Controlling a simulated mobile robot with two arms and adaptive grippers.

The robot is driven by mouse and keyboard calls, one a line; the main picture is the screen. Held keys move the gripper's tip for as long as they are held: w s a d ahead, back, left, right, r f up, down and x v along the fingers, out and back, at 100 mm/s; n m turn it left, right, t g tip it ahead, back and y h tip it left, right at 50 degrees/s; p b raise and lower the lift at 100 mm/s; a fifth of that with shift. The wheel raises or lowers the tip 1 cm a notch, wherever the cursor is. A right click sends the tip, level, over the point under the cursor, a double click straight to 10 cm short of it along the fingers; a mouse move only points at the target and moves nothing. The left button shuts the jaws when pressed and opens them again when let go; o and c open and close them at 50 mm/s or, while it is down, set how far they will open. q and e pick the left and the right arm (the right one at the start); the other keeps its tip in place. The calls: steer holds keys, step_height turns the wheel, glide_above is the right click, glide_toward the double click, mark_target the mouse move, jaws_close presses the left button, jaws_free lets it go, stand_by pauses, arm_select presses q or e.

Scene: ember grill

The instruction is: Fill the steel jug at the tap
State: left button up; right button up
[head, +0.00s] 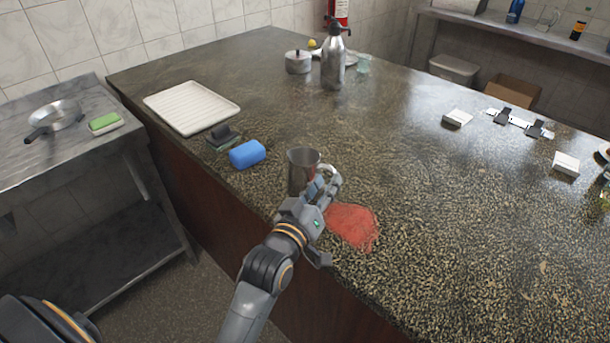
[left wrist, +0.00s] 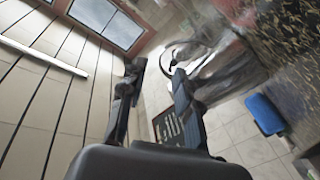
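The steel jug (head: 303,168) stands upright on the speckled stone counter, its handle toward the right. My left gripper (head: 322,187) is right beside the handle, in front of the jug. In the left wrist view the two fingers (left wrist: 158,75) are apart with nothing clearly between them. The jug (left wrist: 228,70) shows there blurred, its curved handle just past the right-hand fingertip; I cannot tell whether they touch. The inside of the jug is mostly hidden. No tap shows in either view. My right gripper is out of view.
A red cloth (head: 352,226) lies close to the gripper. A blue object (head: 247,154) and a white tray (head: 190,107) are left of the jug. A metal siphon bottle (head: 333,62) and lidded pot (head: 298,62) stand farther back. The counter right of the jug is largely clear.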

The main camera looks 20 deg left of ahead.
arm_select(q)
steer(key=shift+w+d+f+p, duration=0.1)
steer(key=shift+w+d+p, duration=0.05)
steer(key=shift+w, duration=0.35)
steer(key=shift+w+d+f+p, duration=0.1)
steer(key=shift+w+p, duration=0.05)
steer(key=shift+w, duration=0.35)
steer(key=shift+w+d+f, duration=0.1)
steer(key=shift+w, duration=0.5)
steer(key=shift+w+d+f, duration=0.1)
steer(key=shift+w, duration=0.75)
jaws_close()
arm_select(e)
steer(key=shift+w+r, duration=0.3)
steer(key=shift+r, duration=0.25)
